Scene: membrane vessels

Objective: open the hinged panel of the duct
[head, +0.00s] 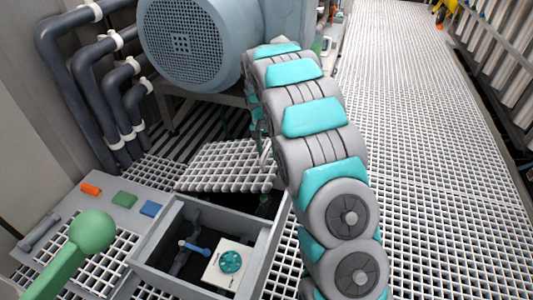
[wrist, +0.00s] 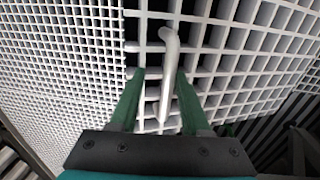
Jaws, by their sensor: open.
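The hinged panel (head: 225,166) is a white grating at the far side of the duct (head: 150,238) in the head view. It appears to lie over the far part of the opening; I cannot tell its exact tilt. The near part is uncovered, showing a blue-handled valve (head: 194,247) and a teal round knob (head: 230,262) on a pale plate. In the wrist view my gripper (wrist: 159,74) is open, its green fingers on either side of a white bar handle (wrist: 169,48) against the grating (wrist: 235,62). Contact is unclear. In the head view my arm mostly hides the gripper.
A large grey-blue motor housing (head: 188,45) stands behind the panel, with dark pipes (head: 85,75) to its left. Orange, green and blue blocks (head: 124,200) sit left of the duct. A green ball-ended lever (head: 92,232) rises at near left.

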